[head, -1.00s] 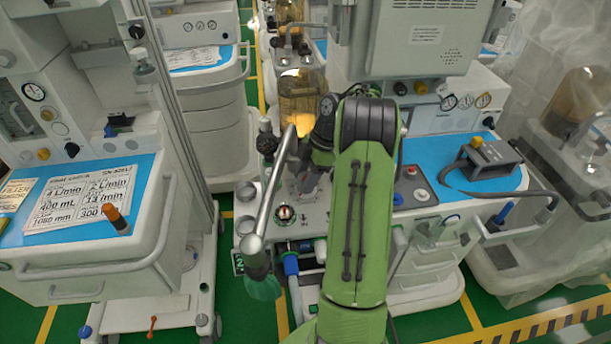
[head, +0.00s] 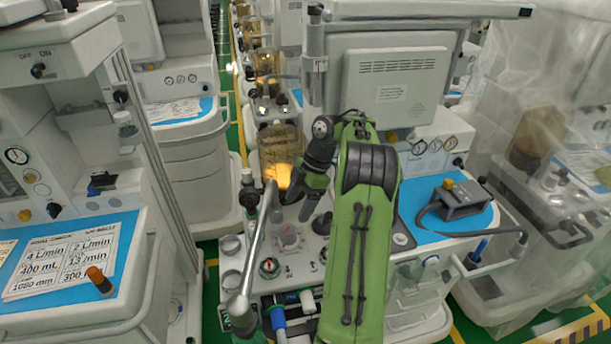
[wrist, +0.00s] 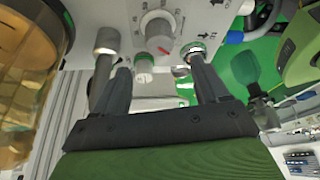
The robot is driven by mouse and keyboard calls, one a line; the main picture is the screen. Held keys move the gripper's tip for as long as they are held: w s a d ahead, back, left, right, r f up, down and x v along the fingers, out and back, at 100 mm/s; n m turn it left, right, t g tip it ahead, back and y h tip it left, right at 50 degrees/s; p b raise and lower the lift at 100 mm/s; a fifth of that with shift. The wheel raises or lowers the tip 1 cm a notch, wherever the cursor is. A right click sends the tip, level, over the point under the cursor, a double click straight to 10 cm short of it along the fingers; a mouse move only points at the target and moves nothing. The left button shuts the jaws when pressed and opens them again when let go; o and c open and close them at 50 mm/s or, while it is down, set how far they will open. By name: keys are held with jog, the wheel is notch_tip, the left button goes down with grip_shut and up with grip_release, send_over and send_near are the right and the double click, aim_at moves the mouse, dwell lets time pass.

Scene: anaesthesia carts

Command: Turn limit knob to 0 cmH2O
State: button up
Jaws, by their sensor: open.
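The likely limit knob (head: 288,238) is a round pale grey knob on the white cart's top panel. In the wrist view the knob (wrist: 158,30) is at the top middle, with a printed scale around it and a red mark at its lower edge. Its exact setting is too small to read. My gripper (head: 307,208) is above the panel, just behind and right of the knob in the head view. In the wrist view my gripper (wrist: 160,82) has its two dark fingers apart, with nothing held. The knob lies beyond the fingertips, apart from them.
A slanting metal tube (head: 258,230) passes left of the knob. An amber canister (head: 280,150) stands behind. A monitor housing (head: 398,85) rises behind my arm. A blue-topped cart (head: 65,255) stands left.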

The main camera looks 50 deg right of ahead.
jog(key=w+p+v, duration=0.1)
jog(key=p+v, duration=0.2)
jog(key=v, duration=0.3)
jog(key=shift+s+r, duration=0.3)
jog(key=shift+s, duration=0.2)
jog(key=shift+d, duration=0.1)
jog(key=a+r+m+h, duration=0.15)
jog(key=a+r, duration=0.25)
jog(key=a, duration=0.4)
jog(key=s+a+r+m, duration=0.1)
jog(key=a+r+m, duration=0.25)
jog(key=a, duration=0.55)
jog(key=a+r+m+h, duration=0.1)
jog(key=a+r, duration=0.4)
jog(key=a, duration=0.3)
jog(key=s+a+f+m+t, duration=0.1)
jog(key=s+a+m+t, duration=0.1)
jog(key=s, duration=0.6)
jog(key=s+a+f+m+t+h, duration=0.1)
jog(key=s+a+m, duration=0.3)
jog(key=s, duration=0.4)
jog(key=shift+s+a+f+m+t, duration=0.2)
jog(key=shift+f+m+t, duration=0.25)
jog(key=shift+m, duration=0.35)
jog(key=shift+h, duration=0.25)
